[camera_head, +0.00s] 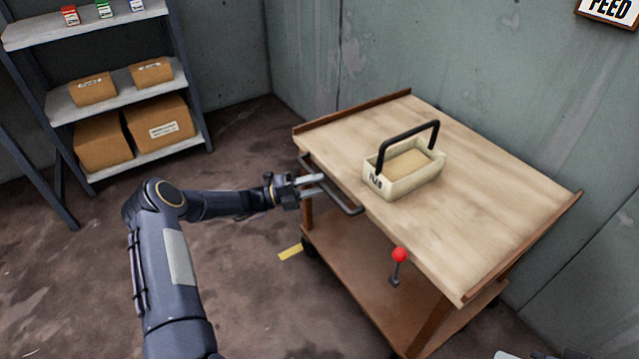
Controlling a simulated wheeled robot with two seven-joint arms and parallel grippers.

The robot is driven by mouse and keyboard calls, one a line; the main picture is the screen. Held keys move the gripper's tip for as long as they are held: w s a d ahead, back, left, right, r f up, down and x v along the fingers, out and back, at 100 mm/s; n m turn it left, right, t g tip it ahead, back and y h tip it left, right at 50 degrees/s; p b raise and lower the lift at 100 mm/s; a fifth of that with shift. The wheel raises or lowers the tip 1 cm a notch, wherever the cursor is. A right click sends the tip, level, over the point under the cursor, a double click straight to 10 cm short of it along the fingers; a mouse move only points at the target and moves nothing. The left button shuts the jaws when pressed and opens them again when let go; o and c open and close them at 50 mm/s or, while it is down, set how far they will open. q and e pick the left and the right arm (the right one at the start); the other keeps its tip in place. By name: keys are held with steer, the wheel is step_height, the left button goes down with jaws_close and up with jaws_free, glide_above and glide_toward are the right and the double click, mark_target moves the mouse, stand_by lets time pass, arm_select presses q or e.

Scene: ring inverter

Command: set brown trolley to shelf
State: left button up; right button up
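The brown trolley (480,235) stands at the right, with a pale wooden top, brown raised end edges and a lower brown deck. A dark bar handle (345,208) sticks out from its left side. My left gripper (322,184) is at this handle, its two pale fingers apart with a gap between them. The fingertips overlap the bar in the view, and I cannot tell whether they touch it. The shelf (58,107) stands at the far left against the back wall. A sliver at the bottom right edge looks like my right gripper (508,355), mostly cut off.
A cream tote (402,187) with a black handle sits on the trolley top. A red-knobbed lever (399,256) rises at the trolley's near side. Cardboard boxes (160,125) and small coloured packs fill the shelf.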

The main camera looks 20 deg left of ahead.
arm_select(q)
steer(key=v, duration=0.6)
steer(key=shift+a, duration=0.15)
steer(key=shift+s, duration=0.1)
steer(key=s+d+r+m+g+y, duration=0.3)
steer(key=s+d+r+m+g, duration=0.15)
steer(key=s+r+m, duration=0.35)
steer(key=s+d+r+m+g+y, duration=0.3)
steer(key=s+d+r+m, duration=0.3)
steer(key=m, duration=0.5)
steer(key=s+a+r+m+t+y, duration=0.2)
steer(key=s+m+t+y, duration=0.35)
steer(key=s+m, duration=1.55)
step_height(320, 180, up, 20)
steer(key=s+g+y+p, duration=0.1)
steer(key=g+y+p, duration=0.1)
steer(key=p, duration=1.8)
steer(key=shift+n, duration=0.3)
